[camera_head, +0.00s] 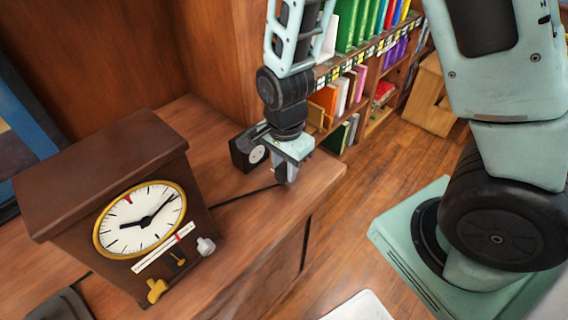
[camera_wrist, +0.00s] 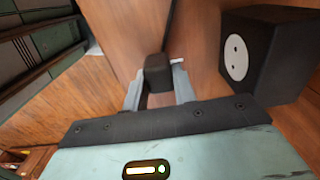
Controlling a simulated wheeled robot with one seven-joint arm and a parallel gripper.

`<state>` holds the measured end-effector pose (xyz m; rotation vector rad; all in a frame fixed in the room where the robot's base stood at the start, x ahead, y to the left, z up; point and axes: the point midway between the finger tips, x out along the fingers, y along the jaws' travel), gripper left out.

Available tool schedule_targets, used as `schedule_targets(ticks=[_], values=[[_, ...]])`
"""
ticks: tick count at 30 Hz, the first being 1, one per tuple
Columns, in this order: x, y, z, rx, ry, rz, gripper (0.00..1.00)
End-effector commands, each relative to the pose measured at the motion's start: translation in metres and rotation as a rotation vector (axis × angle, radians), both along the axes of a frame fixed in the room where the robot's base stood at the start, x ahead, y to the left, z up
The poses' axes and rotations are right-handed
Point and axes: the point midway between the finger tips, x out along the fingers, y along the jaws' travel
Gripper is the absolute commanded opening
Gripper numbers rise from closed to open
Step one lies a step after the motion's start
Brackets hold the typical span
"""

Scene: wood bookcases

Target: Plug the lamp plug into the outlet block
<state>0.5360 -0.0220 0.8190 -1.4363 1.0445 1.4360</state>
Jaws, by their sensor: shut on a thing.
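The outlet block (camera_head: 240,154) is a black box on the wooden cabinet top, with a round white socket face. In the wrist view the outlet block (camera_wrist: 275,45) stands at the upper right, and its white face with two dark holes is turned toward the plug. My gripper (camera_head: 287,174) is just right of the block in the head view, low over the cabinet's edge. In the wrist view my gripper (camera_wrist: 158,84) is shut on the dark lamp plug (camera_wrist: 157,70). A small pale piece juts right beside the plug, toward the socket. A gap separates plug and block.
A large brown clock (camera_head: 125,205) stands on the cabinet top (camera_head: 235,235) at the left. A black cord (camera_head: 245,196) runs along the top toward my gripper. A bookcase with colourful books (camera_head: 345,90) stands behind. Wood floor (camera_head: 385,185) lies to the right.

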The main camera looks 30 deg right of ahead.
Motion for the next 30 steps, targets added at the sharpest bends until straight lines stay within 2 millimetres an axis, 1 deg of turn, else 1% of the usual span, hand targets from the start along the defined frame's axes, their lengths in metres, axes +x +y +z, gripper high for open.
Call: schedule_targets(ticks=[5,8,21,30], values=[[0.003,0.001,0.000,0.000,0.000,0.001,0.03],[0.008,0.003,0.000,0.000,0.000,0.001,0.03],[0.044,0.014,0.000,0.000,-0.001,0.001,0.03],[0.055,0.018,0.000,0.000,-0.001,0.001,0.03]])
